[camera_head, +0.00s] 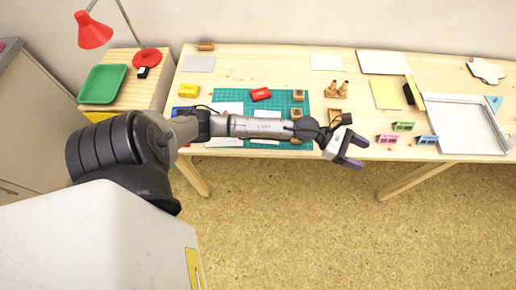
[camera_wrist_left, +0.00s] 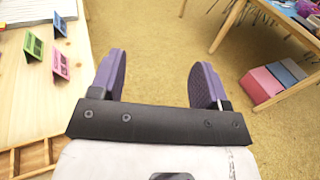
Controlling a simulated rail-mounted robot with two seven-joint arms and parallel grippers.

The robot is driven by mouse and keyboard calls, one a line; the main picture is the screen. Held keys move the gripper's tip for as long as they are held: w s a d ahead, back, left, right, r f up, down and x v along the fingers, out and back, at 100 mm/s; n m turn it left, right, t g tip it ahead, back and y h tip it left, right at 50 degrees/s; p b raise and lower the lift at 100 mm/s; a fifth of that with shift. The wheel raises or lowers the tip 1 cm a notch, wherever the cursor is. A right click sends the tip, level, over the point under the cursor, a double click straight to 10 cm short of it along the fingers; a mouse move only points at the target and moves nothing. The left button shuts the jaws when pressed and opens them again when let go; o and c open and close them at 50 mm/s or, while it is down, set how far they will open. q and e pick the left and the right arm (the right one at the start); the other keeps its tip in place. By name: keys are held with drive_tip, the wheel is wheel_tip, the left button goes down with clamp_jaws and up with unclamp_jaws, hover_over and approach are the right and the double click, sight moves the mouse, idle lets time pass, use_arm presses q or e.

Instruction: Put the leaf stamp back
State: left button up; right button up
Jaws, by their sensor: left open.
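Several small wooden block stamps stand on the green cutting mat (camera_head: 285,104), one of them a block (camera_head: 298,95) near the mat's right side. Two wooden pieces with knobs (camera_head: 337,90) stand just right of the mat. I cannot tell which one bears the leaf. My left gripper (camera_head: 355,152) is open and empty, past the table's front edge, with the floor below it. Its two purple fingers stand wide apart in the left wrist view (camera_wrist_left: 156,76). My left forearm crosses the mat and hides part of it. My right gripper is not in view.
Small green (camera_head: 403,126), pink (camera_head: 387,138) and blue (camera_head: 427,140) folded cards stand right of my gripper, near a grey tray (camera_head: 462,125). A wooden rack (camera_wrist_left: 35,158) shows at lower left.

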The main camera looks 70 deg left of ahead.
use_arm(q)
drive_tip(key=s+a+f+m+g+y, duration=0.1)
drive_tip(key=s+f+m+y, duration=0.35)
drive_tip(key=m, duration=0.65)
drive_tip(key=s+a+f+m+g+y, duration=0.1)
drive_tip(key=s+m+y, duration=0.4)
drive_tip(key=s+m, duration=0.5)
drive_tip(key=s+a+f+m+g+y, duration=0.1)
drive_tip(key=s+f+m+y, duration=0.3)
drive_tip(key=m, duration=0.9)
drive_tip(key=s+d+n+g+h, duration=0.1)
drive_tip(key=s+d+n+g, duration=0.1)
drive_tip(key=s, duration=0.4)
drive_tip(key=s+d+f+n+g+h, duration=0.1)
drive_tip(key=s+d+n+g, duration=0.1)
drive_tip(key=s+g, duration=0.2)
drive_tip(key=shift+s+d+f+n, duration=0.15)
drive_tip(key=shift+s+d+n, duration=0.25)
drive_tip(key=shift+s, duration=0.55)
drive_tip(key=shift+s+a, duration=0.1)
drive_tip(key=shift+a, duration=0.05)
